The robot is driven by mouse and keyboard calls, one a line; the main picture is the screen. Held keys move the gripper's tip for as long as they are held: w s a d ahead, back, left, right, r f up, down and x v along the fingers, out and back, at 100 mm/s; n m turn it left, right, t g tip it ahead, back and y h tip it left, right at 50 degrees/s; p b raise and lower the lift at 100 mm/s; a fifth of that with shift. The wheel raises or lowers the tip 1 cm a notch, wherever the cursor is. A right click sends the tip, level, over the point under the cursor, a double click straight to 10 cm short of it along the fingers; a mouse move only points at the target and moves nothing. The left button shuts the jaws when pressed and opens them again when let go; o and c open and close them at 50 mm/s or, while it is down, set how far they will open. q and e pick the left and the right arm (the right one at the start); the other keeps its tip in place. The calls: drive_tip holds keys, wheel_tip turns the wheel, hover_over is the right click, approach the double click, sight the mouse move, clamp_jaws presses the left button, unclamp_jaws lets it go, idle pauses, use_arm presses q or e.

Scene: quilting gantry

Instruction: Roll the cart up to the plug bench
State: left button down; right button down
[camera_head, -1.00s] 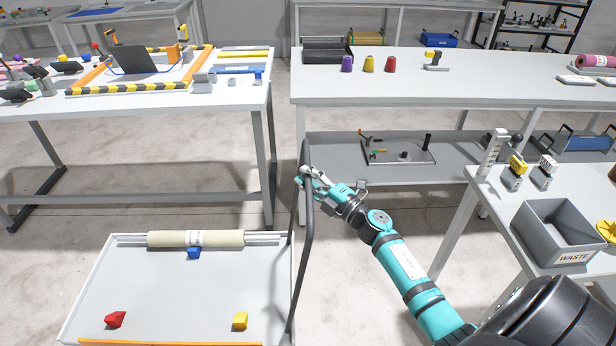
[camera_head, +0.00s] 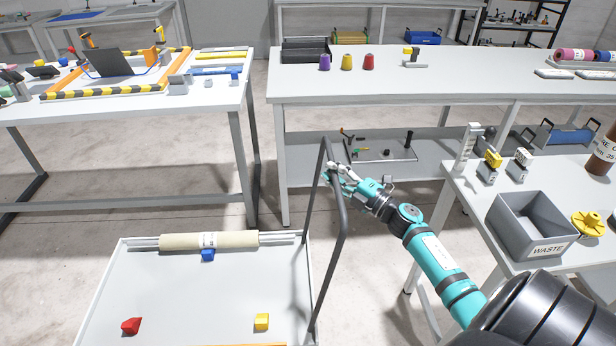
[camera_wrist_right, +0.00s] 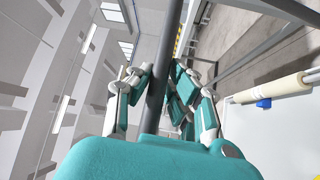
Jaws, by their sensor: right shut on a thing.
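The cart (camera_head: 190,292) is a low white tray at the bottom left of the head view, with a dark upright handle (camera_head: 343,232) on its right side. My right gripper (camera_head: 335,176) is shut on the handle near its top. In the right wrist view the dark handle bar (camera_wrist_right: 157,85) passes between the fingers. On the tray lie a cream roll (camera_head: 180,241), a blue block (camera_head: 208,255), a red block (camera_head: 131,326) and a yellow block (camera_head: 262,322). I cannot tell which bench is the plug bench. My left gripper is out of view.
A bench with a striped frame (camera_head: 115,93) stands behind the cart at left. A long bench (camera_head: 450,88) with several cones stands at the back. A right-hand table holds a grey waste bin (camera_head: 530,228). Bare floor lies between the cart and these benches.

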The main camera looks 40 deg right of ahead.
drive_tip(key=s+d+b, duration=0.2)
drive_tip(key=s+d, duration=0.3)
drive_tip(key=d, duration=0.3)
drive_tip(key=s+d+b, duration=0.2)
drive_tip(key=s+d, duration=0.3)
drive_tip(key=d, duration=0.4)
drive_tip(key=shift+s+r, duration=0.15)
drive_tip(key=shift+s, duration=0.05)
